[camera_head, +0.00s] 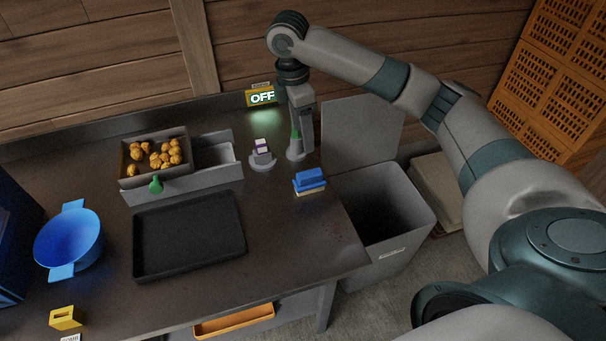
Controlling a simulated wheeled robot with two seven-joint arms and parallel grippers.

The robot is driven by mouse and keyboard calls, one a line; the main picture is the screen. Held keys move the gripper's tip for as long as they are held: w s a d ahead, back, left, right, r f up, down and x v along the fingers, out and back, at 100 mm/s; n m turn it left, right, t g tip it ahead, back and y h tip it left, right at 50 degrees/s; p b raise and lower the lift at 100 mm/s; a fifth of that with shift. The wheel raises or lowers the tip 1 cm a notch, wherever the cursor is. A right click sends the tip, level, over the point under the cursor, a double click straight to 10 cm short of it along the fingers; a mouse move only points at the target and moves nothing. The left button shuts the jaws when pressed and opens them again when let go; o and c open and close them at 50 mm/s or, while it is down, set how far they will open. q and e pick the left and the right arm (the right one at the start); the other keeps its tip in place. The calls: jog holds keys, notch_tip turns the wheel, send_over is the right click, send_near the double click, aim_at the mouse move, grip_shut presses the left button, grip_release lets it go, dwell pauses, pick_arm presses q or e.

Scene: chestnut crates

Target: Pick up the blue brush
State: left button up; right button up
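The blue brush (310,180) lies on the dark table near its right edge, with a blue top and pale bristles underneath. My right arm comes in from the right, and its gripper (303,132) points down at the back right of the table, behind the brush and apart from it. My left gripper is not in view.
A box of brown chestnuts (128,168), a black tray (190,270), a blue bowl (48,232) and a yellow block (65,318) occupy the table's left and middle. A lit OFF sign (262,97) stands behind. A grey bin (420,205) stands right of the table.

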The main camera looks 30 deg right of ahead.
jog(key=p, duration=0.3)
send_near(310, 172)
jog(key=f, duration=0.5)
jog(key=shift+d+f, duration=0.25)
jog(key=shift+d, duration=0.05)
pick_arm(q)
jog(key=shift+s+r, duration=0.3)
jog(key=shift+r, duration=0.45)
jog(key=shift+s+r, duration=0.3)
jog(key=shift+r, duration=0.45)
pick_arm(e)
jog(key=shift+f, duration=0.55)
